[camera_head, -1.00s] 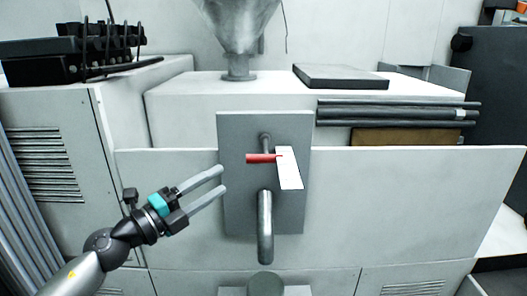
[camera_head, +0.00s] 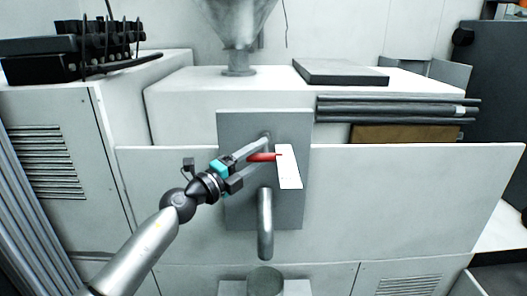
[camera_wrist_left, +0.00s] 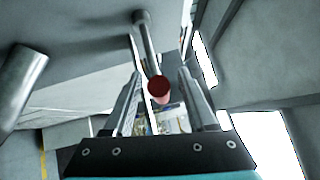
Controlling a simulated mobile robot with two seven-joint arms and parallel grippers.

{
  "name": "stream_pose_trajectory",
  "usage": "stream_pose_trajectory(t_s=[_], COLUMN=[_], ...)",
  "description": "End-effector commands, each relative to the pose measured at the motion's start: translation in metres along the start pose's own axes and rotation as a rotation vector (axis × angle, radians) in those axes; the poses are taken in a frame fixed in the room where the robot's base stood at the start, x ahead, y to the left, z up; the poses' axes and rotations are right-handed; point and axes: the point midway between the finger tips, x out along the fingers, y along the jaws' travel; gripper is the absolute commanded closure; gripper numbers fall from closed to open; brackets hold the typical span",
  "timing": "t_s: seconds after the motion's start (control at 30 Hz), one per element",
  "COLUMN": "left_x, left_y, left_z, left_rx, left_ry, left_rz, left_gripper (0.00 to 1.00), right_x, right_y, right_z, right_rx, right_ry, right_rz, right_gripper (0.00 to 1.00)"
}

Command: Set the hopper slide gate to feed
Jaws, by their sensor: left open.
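A white plate (camera_head: 288,168) hangs at the handle's right end. My left gripper (camera_head: 262,151) is open at the red handle, its fingers reaching up and right. In the left wrist view the red handle (camera_wrist_left: 159,88) shows end-on between the two open fingers (camera_wrist_left: 158,97). I cannot tell whether either finger touches it. My right gripper is not in view.
The metal hopper cone (camera_head: 238,22) stands on the white machine above. Grey rods (camera_head: 395,108) and a dark flat slab (camera_head: 340,72) lie at the right. The white front panel (camera_head: 420,200) is clear.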

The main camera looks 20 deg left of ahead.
Motion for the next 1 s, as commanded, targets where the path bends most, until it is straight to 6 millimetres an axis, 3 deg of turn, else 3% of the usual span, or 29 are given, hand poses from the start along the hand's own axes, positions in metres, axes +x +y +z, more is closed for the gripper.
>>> stream_pose_trajectory(t_s=[0.2,0.57,1.0], left_x=[0.018,0.021,0.021], left_y=[0.000,0.001,0.000], left_z=[0.000,0.000,0.000], left_rx=[0.000,0.000,0.000], left_ry=[-0.001,0.000,0.000], left_rz=[-0.001,0.001,0.000], left_gripper=[0.43,0.43,0.93], right_x=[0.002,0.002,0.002], right_y=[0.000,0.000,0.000], right_z=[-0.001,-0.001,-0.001], right_rx=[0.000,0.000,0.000], right_ry=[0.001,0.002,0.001], right_rz=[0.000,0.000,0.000], right_gripper=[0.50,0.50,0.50])
